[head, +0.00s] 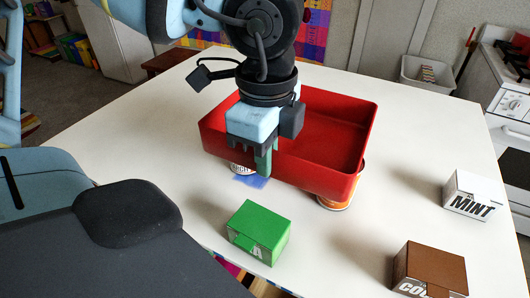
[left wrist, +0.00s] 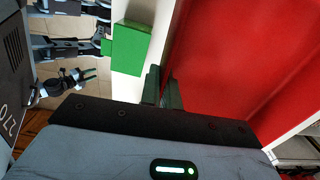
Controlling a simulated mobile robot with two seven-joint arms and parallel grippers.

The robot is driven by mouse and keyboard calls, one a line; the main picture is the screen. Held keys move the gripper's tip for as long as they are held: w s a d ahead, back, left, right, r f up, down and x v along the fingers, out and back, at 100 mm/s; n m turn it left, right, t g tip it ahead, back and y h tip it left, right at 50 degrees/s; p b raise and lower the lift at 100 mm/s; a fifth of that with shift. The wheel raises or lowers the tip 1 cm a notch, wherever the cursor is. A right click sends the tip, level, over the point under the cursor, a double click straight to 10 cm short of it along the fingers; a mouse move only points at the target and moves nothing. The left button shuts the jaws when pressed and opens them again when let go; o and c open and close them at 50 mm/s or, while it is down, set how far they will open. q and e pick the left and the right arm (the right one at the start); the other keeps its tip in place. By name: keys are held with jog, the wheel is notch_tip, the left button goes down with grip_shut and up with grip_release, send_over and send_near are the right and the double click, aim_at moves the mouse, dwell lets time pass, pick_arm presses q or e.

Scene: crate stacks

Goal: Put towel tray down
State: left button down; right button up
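The red tray (head: 335,175) is over the white table, with its near corners above cans; whether it rests on them or hovers cannot be told. No towel shows in its visible part. My left gripper (head: 264,160) is at its near wall, one finger outside the wall. In the left wrist view the two fingers (left wrist: 162,90) stand close together at the edge of the red tray (left wrist: 235,50), with the wall between them. My right gripper (left wrist: 90,75) shows small in the left wrist view, fingers apart, empty and away from the table.
An orange-labelled can (head: 337,203) and a partly hidden white can (head: 240,169) are under the tray. A green box (head: 260,230), a brown box (head: 430,268) and a white MINT box (head: 473,193) stand on the table (head: 400,150). The table's left part is clear.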

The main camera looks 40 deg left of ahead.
pick_arm(q)
jog(key=c, duration=2.1)
grip_release()
jog(key=shift+f+b, duration=0.3)
jog(key=shift+f, duration=0.05)
jog(key=o, duration=0.5)
jog(key=shift+r, duration=0.1)
jog(key=shift+c, duration=0.2)
notch_tip(320, 180, up, 12)
jog(key=shift+r+p, duration=0.25)
jog(key=shift+p, duration=0.15)
